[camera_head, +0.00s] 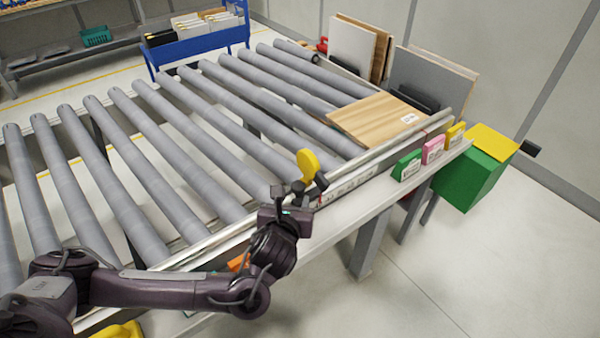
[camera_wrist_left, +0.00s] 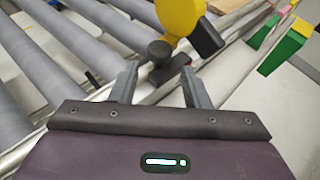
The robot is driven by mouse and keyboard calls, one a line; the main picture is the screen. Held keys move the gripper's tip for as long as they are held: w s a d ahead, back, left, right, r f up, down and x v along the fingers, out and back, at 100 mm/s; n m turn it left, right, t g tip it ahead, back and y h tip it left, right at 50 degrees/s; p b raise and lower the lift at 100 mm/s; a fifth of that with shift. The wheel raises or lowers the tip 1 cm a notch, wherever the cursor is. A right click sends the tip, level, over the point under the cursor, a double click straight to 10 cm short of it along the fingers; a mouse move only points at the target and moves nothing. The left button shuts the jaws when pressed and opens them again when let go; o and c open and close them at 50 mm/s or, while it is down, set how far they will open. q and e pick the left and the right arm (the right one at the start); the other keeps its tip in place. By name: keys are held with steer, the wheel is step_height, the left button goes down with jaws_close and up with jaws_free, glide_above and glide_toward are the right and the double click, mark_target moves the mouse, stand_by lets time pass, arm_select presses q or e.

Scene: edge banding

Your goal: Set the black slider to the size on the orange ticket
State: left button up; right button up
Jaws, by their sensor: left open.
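A yellow piece (camera_head: 308,163) with black knobs stands on the rail at the front edge of the roller table; it also shows in the left wrist view (camera_wrist_left: 180,14). A black block (camera_wrist_left: 170,68) sits at its foot, likely the black slider. My left gripper (camera_head: 298,192) is open, its fingertips (camera_wrist_left: 158,82) close to the block, one on either side in the picture. I cannot tell whether they touch it. A pale scale strip (camera_head: 345,188) with dark marks runs along the rail. An orange patch (camera_head: 238,262) is mostly hidden by my left arm; no writing is readable.
A wooden board (camera_head: 375,118) with a white label lies on the rollers. Green (camera_head: 407,166), pink (camera_head: 433,151) and yellow (camera_head: 456,134) cards stand along the rail. A green box (camera_head: 468,180) with a yellow top is at the right end. Upright panels (camera_head: 430,80) stand behind.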

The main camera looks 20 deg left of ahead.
mark_target(298, 187)
arm_select(q)
steer(key=p+x, duration=0.1)
steer(key=x, duration=0.3)
steer(key=shift+w, duration=0.4)
steer(key=shift+x, duration=1.2)
steer(key=shift+s, duration=0.1)
steer(key=shift+c, duration=1.1)
jaws_close()
arm_select(e)
steer(key=s, duration=0.2)
steer(key=s+d+r, duration=0.1)
steer(key=shift+s, duration=0.3)
